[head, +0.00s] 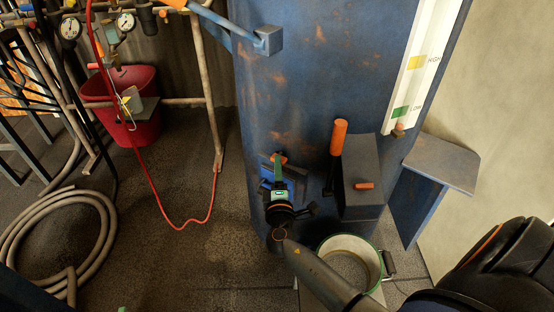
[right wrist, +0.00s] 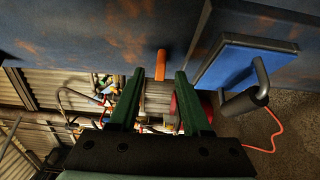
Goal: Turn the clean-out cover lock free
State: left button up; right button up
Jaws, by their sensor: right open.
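My right gripper (head: 279,158) reaches in front of the blue pot (head: 300,90), low on its side. Its two green fingers are apart in the right wrist view (right wrist: 159,74). An orange lock handle (right wrist: 160,65) shows in the gap at the fingertips, with space on both sides; contact is not visible. In the head view the orange handle (head: 280,157) is partly hidden by the fingers. The blue clean-out cover (right wrist: 240,63) with a grey bar is right of the fingers in the wrist view. A small green tip (head: 122,309) at the bottom edge may be my left gripper.
A grey box (head: 362,180) and an orange-topped lever (head: 338,138) stick out right of the gripper. A green-rimmed bucket (head: 362,242) stands below. A red bin (head: 122,120), pipes and a red hose (head: 150,180) are at the left. Coiled hose (head: 40,230) lies on the floor.

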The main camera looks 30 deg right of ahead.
pick_arm(q)
jog(key=shift+w+r+t, duration=0.15)
jog(key=shift+r+t, duration=0.1)
jog(key=shift+r, duration=0.25)
jog(key=shift+w+r+t, duration=0.15)
jog(key=shift+r+t, duration=0.1)
jog(key=shift+r, duration=0.25)
pick_arm(e)
jog(key=shift+x, duration=2.2)
grip_shut()
